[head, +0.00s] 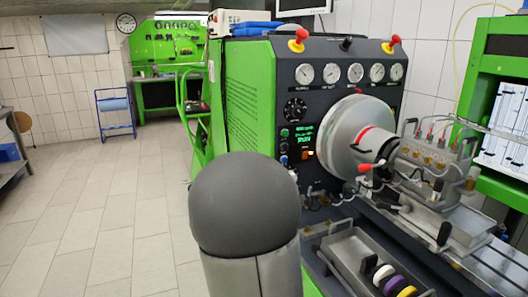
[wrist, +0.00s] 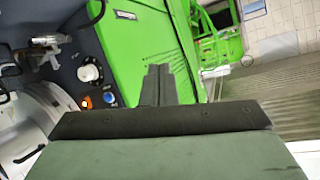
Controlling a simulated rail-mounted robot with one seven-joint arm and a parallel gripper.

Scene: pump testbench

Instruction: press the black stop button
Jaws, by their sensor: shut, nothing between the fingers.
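The control panel (head: 318,120) is on the dark front of the green test bench. A column of small buttons (head: 284,146) sits left of its green-lit display (head: 303,137); they are too small to tell which is the black stop button. A black knob (head: 346,43) also stands on top, between two red ones. In the wrist view, a round dial (wrist: 90,72), an orange button (wrist: 86,102) and a bluish button (wrist: 109,97) show left of my gripper (wrist: 158,70). My gripper is shut and empty, against the green side panel in the picture; contact cannot be told. It is not visible in the head view.
A large silver disc (head: 352,135) and the pump fittings (head: 425,155) project right of the buttons. A tray (head: 350,262) with coloured rings lies below. A green handrail (head: 188,100) stands at the left side. The tiled floor (head: 100,220) at left is largely clear.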

